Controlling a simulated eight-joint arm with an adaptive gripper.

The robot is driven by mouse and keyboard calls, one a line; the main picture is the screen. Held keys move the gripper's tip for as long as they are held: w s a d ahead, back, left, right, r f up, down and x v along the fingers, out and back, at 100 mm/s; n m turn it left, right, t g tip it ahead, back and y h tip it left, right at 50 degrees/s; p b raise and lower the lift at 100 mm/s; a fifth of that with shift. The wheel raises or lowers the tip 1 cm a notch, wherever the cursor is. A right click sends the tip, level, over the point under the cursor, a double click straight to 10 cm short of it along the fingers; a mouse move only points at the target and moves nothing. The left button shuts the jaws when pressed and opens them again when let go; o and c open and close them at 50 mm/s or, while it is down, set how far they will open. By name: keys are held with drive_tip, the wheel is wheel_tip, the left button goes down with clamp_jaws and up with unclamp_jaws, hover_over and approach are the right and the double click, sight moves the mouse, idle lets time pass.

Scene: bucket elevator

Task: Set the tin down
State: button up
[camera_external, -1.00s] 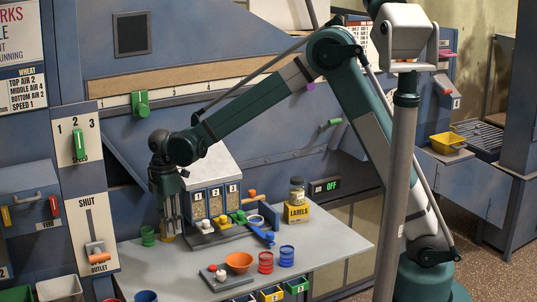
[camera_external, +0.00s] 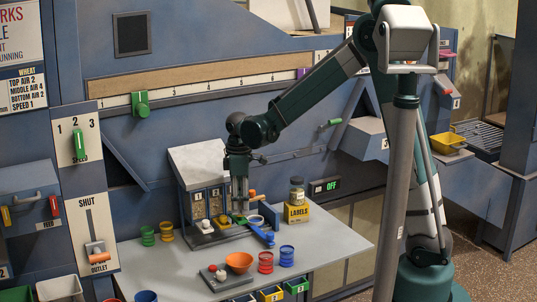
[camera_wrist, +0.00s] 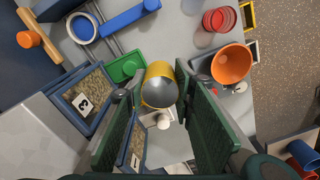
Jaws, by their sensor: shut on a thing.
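A yellow tin (camera_external: 166,231) stands upright on the table at the left, beside a green tin (camera_external: 148,235). My gripper (camera_external: 239,208) is away to the right of both, low in front of the numbered bins. In the wrist view, my gripper (camera_wrist: 154,88) is shut on a yellow rounded piece with a grey face (camera_wrist: 159,88). The piece is in front of the bins, between the green handle (camera_wrist: 124,68) and a white knob (camera_wrist: 164,120). I cannot tell whether it is a handle or a tin.
Two red and blue tins stand at the front right, the red one (camera_external: 265,262) beside an orange bowl (camera_external: 239,262). A blue-handled tool (camera_external: 262,236) lies right of my gripper. A jar (camera_external: 297,190) stands on the yellow labels box (camera_external: 298,212). The left-front table is clear.

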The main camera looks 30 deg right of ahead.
drive_tip(key=s+d+m, duration=0.4)
drive_tip(key=d, duration=1)
drive_tip(key=shift+s+f, duration=0.15)
drive_tip(key=shift+s, duration=0.05)
drive_tip(key=s+d+m, duration=0.1)
drive_tip(key=s+d, duration=0.1)
drive_tip(key=d, duration=0.1)
drive_tip(key=s+d+m, duration=0.2)
drive_tip(key=d, duration=0.2)
drive_tip(key=s+d+m, duration=0.1)
drive_tip(key=s+d, duration=0.2)
drive_tip(key=d, duration=0.1)
drive_tip(key=shift+f, duration=0.4)
drive_tip(key=shift+c, duration=0.2)
drive_tip(key=shift+w+a+f, duration=0.1)
drive_tip(key=shift+f, duration=2.4)
drive_tip(key=shift+f+b, duration=0.75)
drive_tip(key=shift+f, duration=2.15)
drive_tip(key=shift+f+b, duration=0.45)
drive_tip(key=shift+f, duration=1.65)
drive_tip(key=shift+f, duration=0.1)
